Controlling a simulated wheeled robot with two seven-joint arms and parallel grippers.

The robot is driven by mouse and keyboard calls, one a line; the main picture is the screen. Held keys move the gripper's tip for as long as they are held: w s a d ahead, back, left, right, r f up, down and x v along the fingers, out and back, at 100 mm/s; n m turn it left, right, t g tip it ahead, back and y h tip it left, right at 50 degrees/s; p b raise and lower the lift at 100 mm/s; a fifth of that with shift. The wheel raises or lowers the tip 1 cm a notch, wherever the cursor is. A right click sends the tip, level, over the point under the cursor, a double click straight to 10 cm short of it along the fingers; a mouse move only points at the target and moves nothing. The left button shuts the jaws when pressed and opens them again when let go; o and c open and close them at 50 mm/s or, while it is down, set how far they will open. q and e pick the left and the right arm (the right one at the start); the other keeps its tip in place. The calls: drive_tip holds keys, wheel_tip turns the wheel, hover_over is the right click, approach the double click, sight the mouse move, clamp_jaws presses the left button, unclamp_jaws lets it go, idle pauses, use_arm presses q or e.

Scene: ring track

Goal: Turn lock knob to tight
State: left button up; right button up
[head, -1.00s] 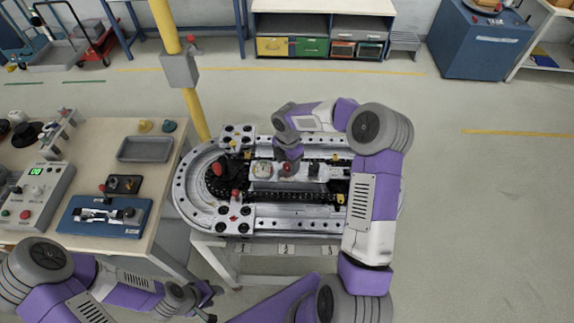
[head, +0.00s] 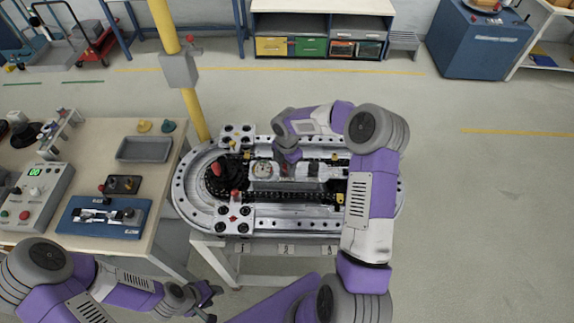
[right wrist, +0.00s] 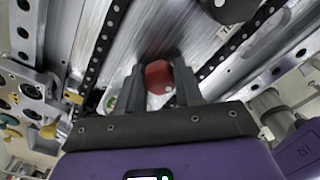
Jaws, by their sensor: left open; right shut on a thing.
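The lock knob is red with a pale dot on it. In the right wrist view the knob (right wrist: 159,77) sits between the two dark fingers of my right gripper (right wrist: 160,85), which is shut on it. In the head view my right gripper (head: 286,168) is over the silver carriage (head: 263,171) on the ring track, and it hides most of the knob. I cannot read any tight mark. My left gripper (head: 208,300) is open and empty, low in the head view, in front of the track stand and away from the track.
The oval ring track (head: 190,205) stands on a pale frame. A wooden bench (head: 160,185) on the left holds a grey tray (head: 144,149), a blue fixture (head: 103,217) and a control box (head: 35,195). A yellow post (head: 166,28) rises behind the track. Floor on the right is clear.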

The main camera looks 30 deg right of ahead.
drive_tip(key=m+b, duration=0.1)
drive_tip(key=m, duration=0.3)
drive_tip(key=shift+b, duration=0.3)
drive_tip(key=m+b, duration=0.1)
drive_tip(key=m, duration=0.3)
drive_tip(key=shift+m, duration=0.3)
drive_tip(key=m+b, duration=0.1)
drive_tip(key=m, duration=0.3)
drive_tip(key=shift+b, duration=0.3)
drive_tip(key=shift+m+b, duration=0.35)
drive_tip(key=shift+m, duration=1.65)
drive_tip(key=o, duration=1)
drive_tip(key=shift+o, duration=0.2)
